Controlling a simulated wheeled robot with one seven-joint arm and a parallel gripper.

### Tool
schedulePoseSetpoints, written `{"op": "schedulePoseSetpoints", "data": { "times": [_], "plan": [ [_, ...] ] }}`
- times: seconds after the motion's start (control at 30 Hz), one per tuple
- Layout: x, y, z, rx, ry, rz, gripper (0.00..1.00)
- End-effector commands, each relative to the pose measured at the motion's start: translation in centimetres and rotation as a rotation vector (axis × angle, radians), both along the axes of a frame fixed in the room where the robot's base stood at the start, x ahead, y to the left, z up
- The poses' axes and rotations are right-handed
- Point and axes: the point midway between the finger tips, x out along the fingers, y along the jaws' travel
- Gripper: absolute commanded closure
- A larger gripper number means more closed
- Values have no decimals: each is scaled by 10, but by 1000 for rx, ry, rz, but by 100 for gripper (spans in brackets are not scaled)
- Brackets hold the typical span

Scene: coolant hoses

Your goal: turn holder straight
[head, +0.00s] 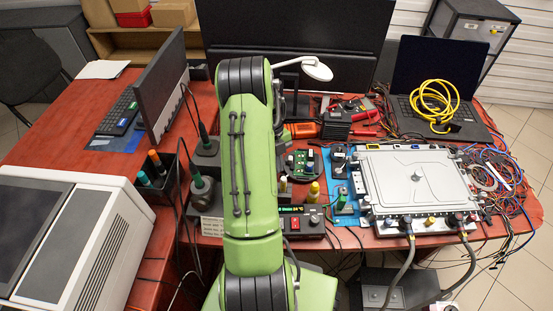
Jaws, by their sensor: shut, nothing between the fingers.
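A black holder (163,188) stands on the red table left of my arm, with an orange-topped and teal-topped handles upright in it. It looks turned at an angle to the table edges. I cannot tell for sure that this is the task's holder. A green stand-like piece (343,203) is on the blue mat (345,167), right of my arm. My green arm rises through the middle of the head view and covers part of the table. My gripper is not visible; the arm hides it or it is out of frame.
A silver cooling unit (415,180) with hoses (400,265) at its front stands on the right. A laptop (440,75) with yellow cable (435,100) sits behind it. A monitor (160,85) and white machine (75,235) are left. Loose wires crowd the right edge.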

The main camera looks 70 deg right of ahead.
Motion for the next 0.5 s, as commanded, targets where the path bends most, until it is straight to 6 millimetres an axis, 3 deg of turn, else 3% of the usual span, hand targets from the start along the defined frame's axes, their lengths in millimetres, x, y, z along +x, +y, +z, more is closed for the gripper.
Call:
{"op": "schedulePoseSetpoints", "data": {
  "times": [0.5],
  "plan": [
    [-2, 3, 0, -1, 0, 45, 100]
  ]
}}
